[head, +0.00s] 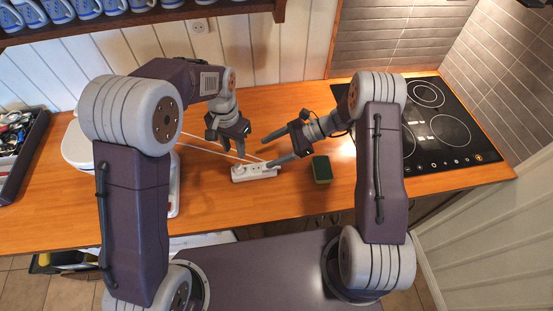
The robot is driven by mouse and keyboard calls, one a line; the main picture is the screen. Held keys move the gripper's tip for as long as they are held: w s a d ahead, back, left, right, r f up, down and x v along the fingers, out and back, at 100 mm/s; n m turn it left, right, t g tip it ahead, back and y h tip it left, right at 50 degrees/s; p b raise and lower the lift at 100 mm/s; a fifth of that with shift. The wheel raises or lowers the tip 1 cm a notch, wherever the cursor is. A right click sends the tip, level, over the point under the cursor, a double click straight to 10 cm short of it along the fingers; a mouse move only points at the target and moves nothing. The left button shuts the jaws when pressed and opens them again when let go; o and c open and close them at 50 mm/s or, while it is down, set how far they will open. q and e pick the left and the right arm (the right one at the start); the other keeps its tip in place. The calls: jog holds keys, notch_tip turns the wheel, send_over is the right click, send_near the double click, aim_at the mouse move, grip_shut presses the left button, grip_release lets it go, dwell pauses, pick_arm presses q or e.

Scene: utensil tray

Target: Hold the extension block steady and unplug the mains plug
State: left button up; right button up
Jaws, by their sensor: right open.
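The white extension block (249,174) lies on the wooden counter, in front of both grippers. Its socket face is up, and white cords run from near it to the left. I cannot pick out the mains plug clearly; the block's right end is partly covered by a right gripper finger. My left gripper (233,150) is above and behind the block's left part, fingers pointing down and apart, with nothing visible between them. My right gripper (270,150) comes in from the right with its fingers spread wide. Its nearer fingertip is close to the block's right end; contact cannot be told.
A green and black sponge (322,169) lies right of the block. A black cooktop (440,130) fills the right side of the counter. A utensil tray (24,160) stands at the far left. A wall socket (199,26) and a shelf of blue cups (88,8) are behind.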

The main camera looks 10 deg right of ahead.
aim_at(258, 168)
pick_arm(q)
jog(key=shift+d, duration=0.2)
pick_arm(e)
jog(key=f, duration=0.1)
jog(key=s+d+f+m, duration=0.1)
jog(key=f, duration=0.1)
jog(key=shift+s+d+f, duration=0.2)
jog(key=shift+d, duration=0.1)
pick_arm(q)
jog(key=shift+a, duration=0.15)
pick_arm(e)
jog(key=shift+s+a, duration=0.15)
jog(key=shift+a, duration=0.05)
jog(key=x, duration=0.9)
jog(key=shift+r, duration=0.1)
